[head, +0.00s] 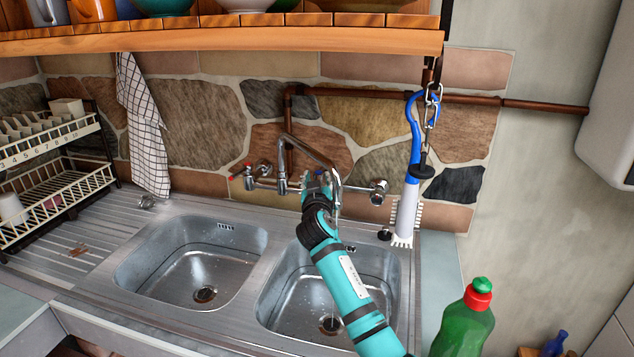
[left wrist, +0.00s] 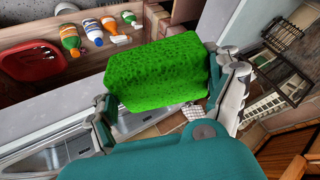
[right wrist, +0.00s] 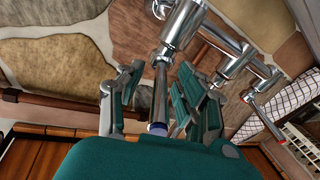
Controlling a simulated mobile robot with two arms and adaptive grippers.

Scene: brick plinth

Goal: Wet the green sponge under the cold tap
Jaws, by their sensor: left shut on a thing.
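The green sponge (left wrist: 157,75) is a bright, porous block in the left wrist view. My left gripper (left wrist: 163,92) is shut on it, with one finger at each end. Neither shows in the head view. My right gripper (head: 317,188) is close beside the spout.
Two steel basins lie below, the left basin (head: 140,262) clear. A dish rack (head: 60,190) stands at left. A blue-handled brush (head: 408,205) hangs at right, above a green bottle (head: 463,325). A wooden shelf (head: 220,40) overhangs the tap. A checked towel (head: 143,130) hangs left.

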